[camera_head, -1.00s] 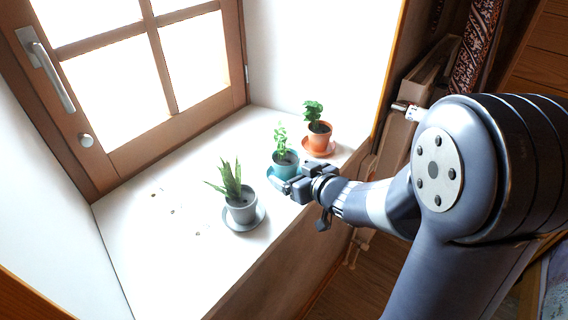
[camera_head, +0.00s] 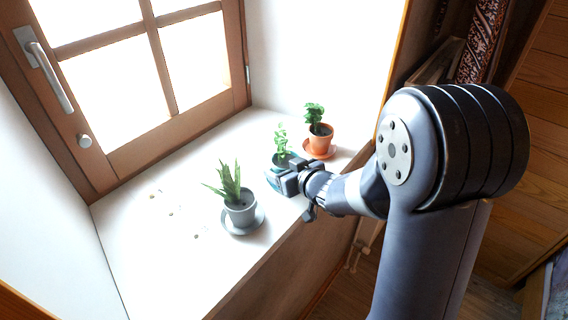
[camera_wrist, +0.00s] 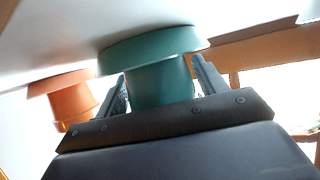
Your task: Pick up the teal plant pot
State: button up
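The teal plant pot (camera_head: 282,160) holds a small green plant and stands on the windowsill, partly hidden behind my gripper (camera_head: 284,174) in the head view. In the wrist view, the pot (camera_wrist: 160,85) lies between my two fingers, with its teal saucer (camera_wrist: 150,48) beyond it; the picture is inverted. My gripper (camera_wrist: 163,78) is open, one finger on each side of the pot. The fingers look close to its sides; I cannot tell whether either touches.
An orange pot (camera_head: 320,138) on an orange saucer stands just behind to the right. A grey pot (camera_head: 241,210) with a spiky plant stands at front left on a grey saucer. The left of the sill (camera_head: 150,240) is mostly clear, with small scattered bits. The window (camera_head: 140,90) is shut.

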jog(key=c, duration=0.8)
jog(key=shift+c, duration=0.2)
